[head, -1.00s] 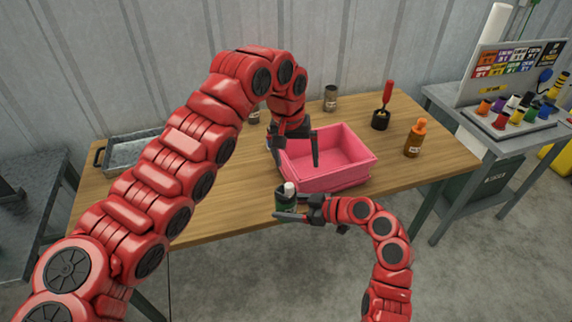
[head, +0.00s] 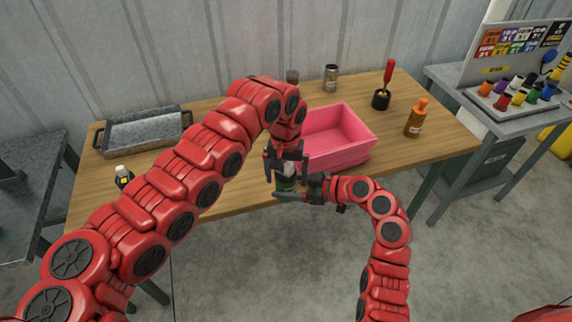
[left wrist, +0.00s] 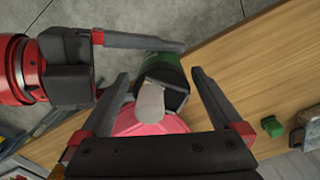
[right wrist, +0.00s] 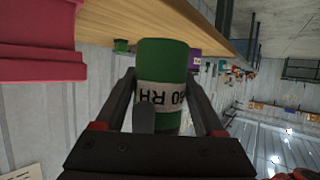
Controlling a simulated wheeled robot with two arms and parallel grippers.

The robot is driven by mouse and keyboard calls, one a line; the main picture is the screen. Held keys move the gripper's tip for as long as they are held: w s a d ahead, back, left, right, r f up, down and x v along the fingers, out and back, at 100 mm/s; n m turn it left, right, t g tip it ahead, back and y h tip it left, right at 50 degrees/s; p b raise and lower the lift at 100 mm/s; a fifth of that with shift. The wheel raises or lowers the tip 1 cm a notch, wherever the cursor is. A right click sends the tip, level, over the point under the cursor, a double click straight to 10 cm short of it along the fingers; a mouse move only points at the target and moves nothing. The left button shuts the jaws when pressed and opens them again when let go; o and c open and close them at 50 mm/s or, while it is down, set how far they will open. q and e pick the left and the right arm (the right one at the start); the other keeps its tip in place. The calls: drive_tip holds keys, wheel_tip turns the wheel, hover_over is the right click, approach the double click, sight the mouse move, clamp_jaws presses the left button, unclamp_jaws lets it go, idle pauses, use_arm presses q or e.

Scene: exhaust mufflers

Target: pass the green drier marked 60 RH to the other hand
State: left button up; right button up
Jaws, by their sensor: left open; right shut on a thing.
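The green drier (right wrist: 163,85) has a white band reading 60 RH, seen upside down in the right wrist view. My right gripper (head: 290,196) is shut on it and holds it at the table's front edge. In the left wrist view the drier (left wrist: 172,75) shows its green body, dark shoulder and pale cap. My left gripper (left wrist: 155,85) is open, with its fingers on either side of the cap and shoulder. In the head view my left gripper (head: 285,158) is directly above the drier (head: 286,184), which is partly hidden by both grippers.
A pink bin (head: 340,135) stands just behind the grippers. An orange bottle (head: 415,118), a red-handled tool in a dark pot (head: 382,92) and a jar (head: 330,77) stand farther back.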

use_arm(q)
drive_tip(key=shift+f, duration=0.35)
